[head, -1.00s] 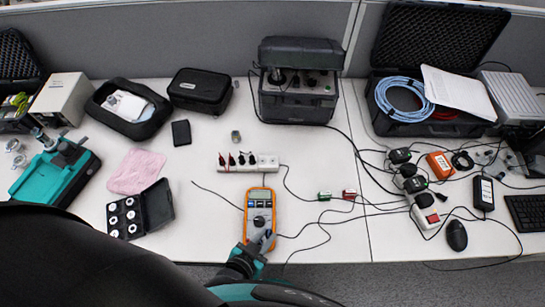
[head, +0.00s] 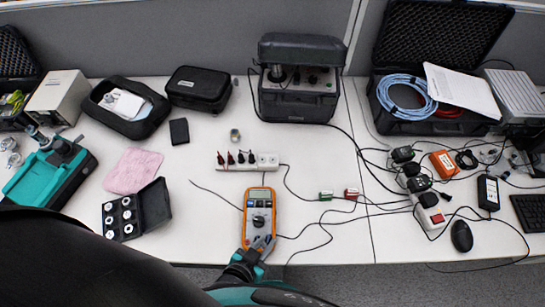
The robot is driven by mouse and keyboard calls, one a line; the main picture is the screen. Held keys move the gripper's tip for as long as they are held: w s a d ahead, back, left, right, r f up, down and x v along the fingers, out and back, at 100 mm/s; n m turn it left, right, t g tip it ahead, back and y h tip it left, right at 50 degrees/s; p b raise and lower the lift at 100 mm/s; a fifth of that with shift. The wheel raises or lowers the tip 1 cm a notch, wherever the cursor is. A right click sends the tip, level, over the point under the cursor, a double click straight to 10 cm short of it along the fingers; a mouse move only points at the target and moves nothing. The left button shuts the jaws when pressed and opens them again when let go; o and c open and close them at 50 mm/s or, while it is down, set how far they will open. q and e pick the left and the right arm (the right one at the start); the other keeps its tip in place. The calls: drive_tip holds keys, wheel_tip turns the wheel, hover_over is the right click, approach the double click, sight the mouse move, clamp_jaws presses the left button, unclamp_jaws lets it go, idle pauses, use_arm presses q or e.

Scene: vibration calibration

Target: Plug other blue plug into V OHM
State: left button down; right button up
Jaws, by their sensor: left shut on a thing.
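An orange multimeter (head: 259,205) with a grey screen and a round dial lies on the white table, near its front edge. My left gripper (head: 261,243) is at the meter's lower end, where the sockets are. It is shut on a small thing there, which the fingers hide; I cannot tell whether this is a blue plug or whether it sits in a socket. The V OHM socket cannot be made out at this size. Thin black leads run out from both sides of the meter's lower part. My right gripper is not in view.
A white power strip (head: 250,162) with several plugs lies behind the meter. A small green block (head: 326,195) and a red one (head: 351,193) lie to its right on cables. An open black case of weights (head: 137,210) and a pink cloth (head: 133,171) lie left.

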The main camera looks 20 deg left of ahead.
use_arm(q)
drive_tip(key=shift+s+f+b, duration=0.15)
drive_tip(key=shift+f+b, duration=0.2)
drive_tip(key=shift+f, duration=0.85)
idle(3.4)
drive_tip(key=c, duration=0.7)
unclamp_jaws()
drive_tip(key=shift+a, duration=0.15)
drive_tip(key=shift+r, duration=0.1)
drive_tip(key=shift+w+r, duration=0.1)
drive_tip(key=shift+w, duration=0.15)
drive_tip(key=shift+a, duration=0.2)
drive_tip(key=shift+w+a, duration=0.15)
drive_tip(key=shift+a, duration=0.15)
